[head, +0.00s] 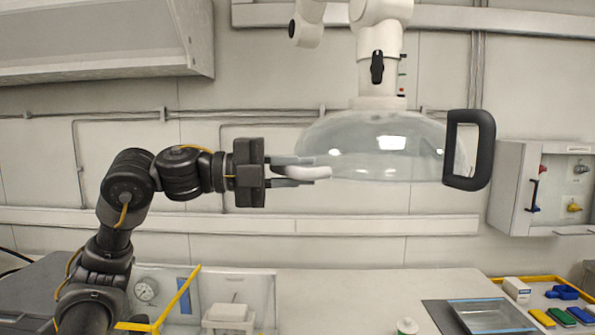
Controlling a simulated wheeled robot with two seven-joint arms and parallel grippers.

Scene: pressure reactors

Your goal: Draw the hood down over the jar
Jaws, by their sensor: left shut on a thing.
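The hood (375,145) is a clear, shallow dome hanging from a white jointed arm (378,70) in the upper middle of the head view. It hangs well above the bench. A black loop handle (484,150) is at its right side and a pale grip (318,172) at its left rim. My left gripper (305,173) reaches in from the left and is shut on this pale grip. A small white and green top (407,326) at the bottom edge may be the jar; its lower part is cut off. My right gripper is not in view.
The bench (340,290) is mostly clear in the middle. At right are a glass-like tray (490,315), a white box (517,290) and a yellow-edged tray (540,279) with coloured pieces. At left are a gauge panel (146,290) and a white block (228,313).

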